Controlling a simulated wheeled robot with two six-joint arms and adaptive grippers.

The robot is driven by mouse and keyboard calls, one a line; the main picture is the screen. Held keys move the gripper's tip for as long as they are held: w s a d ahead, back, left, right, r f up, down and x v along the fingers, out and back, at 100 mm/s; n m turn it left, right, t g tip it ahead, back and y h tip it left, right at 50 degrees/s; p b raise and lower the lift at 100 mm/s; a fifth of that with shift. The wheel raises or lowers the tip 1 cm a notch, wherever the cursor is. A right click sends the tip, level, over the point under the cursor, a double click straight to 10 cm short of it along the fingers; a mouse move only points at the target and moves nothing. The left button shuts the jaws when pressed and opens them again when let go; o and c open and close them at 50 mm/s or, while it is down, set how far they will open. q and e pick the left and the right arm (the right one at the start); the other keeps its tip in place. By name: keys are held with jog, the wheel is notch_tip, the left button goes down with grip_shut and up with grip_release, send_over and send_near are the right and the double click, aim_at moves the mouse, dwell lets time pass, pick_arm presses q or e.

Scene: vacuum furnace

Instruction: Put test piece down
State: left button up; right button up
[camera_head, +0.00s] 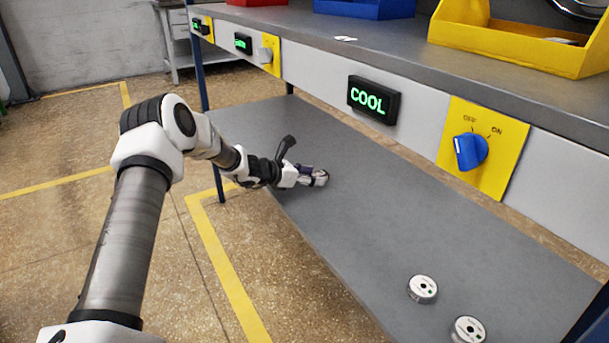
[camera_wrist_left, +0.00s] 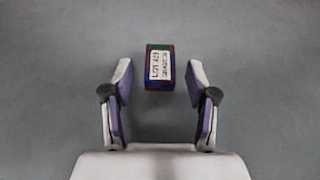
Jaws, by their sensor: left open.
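The test piece (camera_wrist_left: 153,48) is a small dark block with red, green and blue edges and a white printed label. In the left wrist view it sits on the grey lower shelf (camera_wrist_left: 60,90), between and slightly beyond the fingertips, with a gap on each side. My left gripper (camera_head: 318,178) is open, low over the lower shelf near its far left part in the head view. The test piece cannot be made out in the head view, where the gripper hides that spot. My right gripper is not in view.
Two round metal pieces (camera_head: 422,288) (camera_head: 468,329) lie on the shelf's near right part. Above are the upper worktop (camera_head: 400,50), a "COOL" display (camera_head: 373,100), a blue knob (camera_head: 470,152) and a yellow bin (camera_head: 520,45). The middle of the lower shelf is clear.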

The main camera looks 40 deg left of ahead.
pick_arm(q)
jog(key=p+v, duration=0.1)
jog(key=v, duration=0.2)
jog(key=p+v, duration=0.2)
jog(key=v, duration=0.2)
jog(key=p+v, duration=0.2)
jog(key=v, duration=0.2)
jog(key=shift+r, duration=0.4)
jog(key=shift+s+a+p, duration=0.15)
jog(key=shift+s+p, duration=0.15)
jog(key=shift+p, duration=0.1)
jog(key=shift+s+f, duration=0.1)
jog(key=shift+f, duration=0.05)
